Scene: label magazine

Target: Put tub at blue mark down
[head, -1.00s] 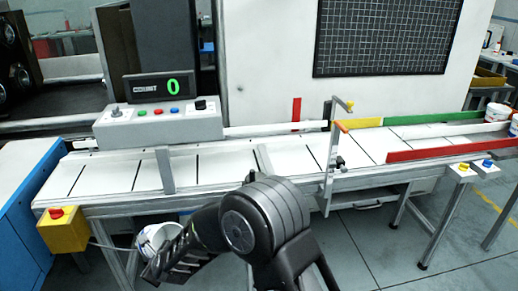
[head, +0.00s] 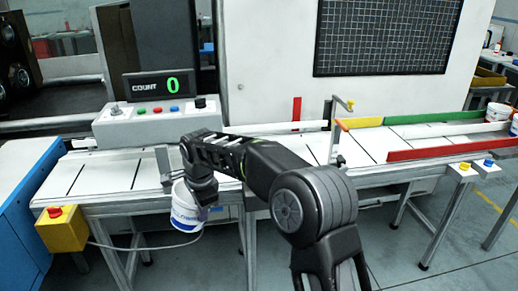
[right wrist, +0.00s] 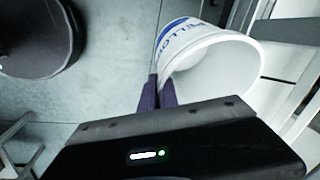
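The tub (head: 187,212) is white with blue lettering and hangs in front of the conveyor's (head: 110,174) near edge, left of centre in the head view. My right gripper (head: 205,192) is shut on its rim. In the right wrist view the fingers (right wrist: 158,92) pinch the wall of the tub (right wrist: 232,62), whose open mouth shows an empty inside. The floor shows below it. I cannot make out a blue mark on the conveyor; my right arm hides part of the belt. My left gripper is not in view.
A control box (head: 157,125) with a count display (head: 160,85) reading 0 stands behind the conveyor. An upright bracket (head: 335,130) and a red rail (head: 440,149) are to the right. More tubs (head: 497,112) stand at the far right. The left belt is clear.

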